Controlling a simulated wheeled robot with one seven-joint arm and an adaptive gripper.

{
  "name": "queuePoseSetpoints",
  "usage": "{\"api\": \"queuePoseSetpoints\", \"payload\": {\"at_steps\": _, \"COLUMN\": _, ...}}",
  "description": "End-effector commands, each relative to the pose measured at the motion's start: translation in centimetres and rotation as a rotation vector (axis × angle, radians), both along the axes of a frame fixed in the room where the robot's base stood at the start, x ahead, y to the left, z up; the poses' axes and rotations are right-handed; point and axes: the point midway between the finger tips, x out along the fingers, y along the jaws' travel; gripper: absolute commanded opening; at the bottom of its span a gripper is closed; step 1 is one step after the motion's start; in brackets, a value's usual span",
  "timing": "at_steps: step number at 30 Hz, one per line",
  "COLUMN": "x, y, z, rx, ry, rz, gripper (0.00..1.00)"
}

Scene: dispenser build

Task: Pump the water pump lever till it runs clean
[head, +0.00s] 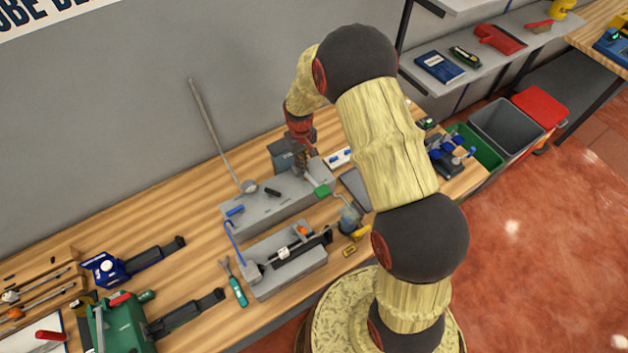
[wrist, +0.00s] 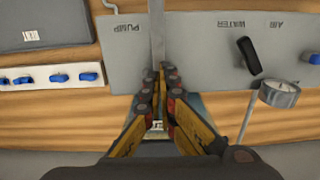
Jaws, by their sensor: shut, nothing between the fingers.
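The PUMP-labelled end of a grey panel (wrist: 130,60) lies under my gripper (wrist: 160,74) in the wrist view. A grey bar (wrist: 158,32), seemingly the pump lever, runs from the top edge of that view to the fingertips. My fingers are shut with nothing between them, close to the bar's end; whether they touch it I cannot tell. A green piece (head: 323,191) and a small jar (head: 350,219) are in front. Any water flow is too small to see.
A black switch (wrist: 249,55) sits by the AIR and WATER labels. A long thin rod (head: 212,128) rises from the panel, left of my gripper in the head view. A white strip with blue knobs (wrist: 58,77) lies beside the panel. Tools crowd the bench's left end.

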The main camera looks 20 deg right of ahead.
Motion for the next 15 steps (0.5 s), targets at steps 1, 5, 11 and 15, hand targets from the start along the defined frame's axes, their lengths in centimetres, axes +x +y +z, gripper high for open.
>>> {"api": "queuePoseSetpoints", "payload": {"at_steps": 1, "x": 0.0, "y": 0.0, "z": -0.1, "rx": 0.0, "ry": 0.001, "rz": 0.0, "gripper": 0.0}}
{"api": "queuePoseSetpoints", "payload": {"at_steps": 5, "x": 0.1, "y": 0.0, "z": 0.0, "rx": 0.0, "ry": -0.002, "rz": 0.0, "gripper": 0.0}}
{"api": "queuePoseSetpoints", "payload": {"at_steps": 11, "x": 0.2, "y": 0.0, "z": -0.7, "rx": 0.0, "ry": -0.004, "rz": 0.0, "gripper": 0.0}}
{"api": "queuePoseSetpoints", "payload": {"at_steps": 15, "x": 0.2, "y": 0.0, "z": -1.7, "rx": 0.0, "ry": -0.004, "rz": 0.0, "gripper": 0.0}}
